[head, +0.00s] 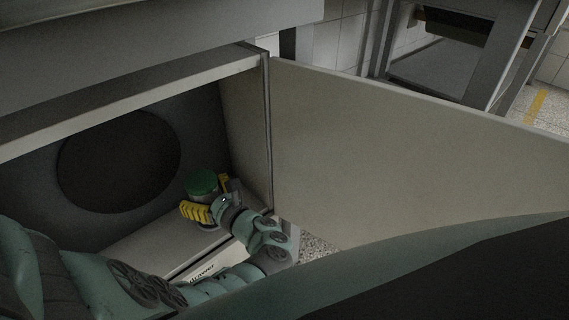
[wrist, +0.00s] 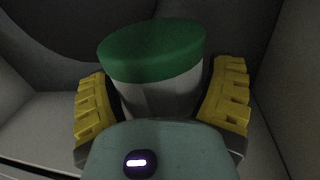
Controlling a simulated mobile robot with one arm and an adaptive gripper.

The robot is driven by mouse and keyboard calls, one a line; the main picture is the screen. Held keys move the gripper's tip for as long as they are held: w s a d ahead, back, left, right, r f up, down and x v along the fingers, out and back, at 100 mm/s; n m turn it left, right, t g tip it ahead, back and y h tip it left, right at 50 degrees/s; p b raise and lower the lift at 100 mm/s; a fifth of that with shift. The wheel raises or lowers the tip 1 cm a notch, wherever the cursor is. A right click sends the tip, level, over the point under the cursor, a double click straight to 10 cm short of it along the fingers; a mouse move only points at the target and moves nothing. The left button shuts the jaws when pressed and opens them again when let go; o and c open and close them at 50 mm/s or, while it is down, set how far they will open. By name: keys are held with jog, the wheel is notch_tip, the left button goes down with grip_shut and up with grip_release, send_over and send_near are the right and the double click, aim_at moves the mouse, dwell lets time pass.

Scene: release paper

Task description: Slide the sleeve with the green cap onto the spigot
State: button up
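The sleeve is a grey-white cylinder with a green cap (head: 201,183), inside the open cabinet near its right wall. In the wrist view the sleeve (wrist: 160,96) stands roughly upright under its green cap (wrist: 153,49). The yellow fingers of my gripper (head: 207,205) are on either side of the sleeve below the cap. In the wrist view my gripper (wrist: 160,92) has one finger left and one right of it, close to its wall. Whether both fingers press on it is unclear. The sleeve's lower end is hidden by my gripper. I cannot make out the spigot.
A large dark round opening (head: 118,160) is in the cabinet's back wall. The pale cabinet door (head: 400,150) stands open to the right, close beside my arm. The cabinet floor (head: 150,240) is bare left of the sleeve. A labelled drawer front (head: 200,270) lies below.

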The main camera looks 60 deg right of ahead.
jog(key=shift+o, duration=1.3)
jog(key=s+a, duration=0.1)
jog(key=s, duration=1.1)
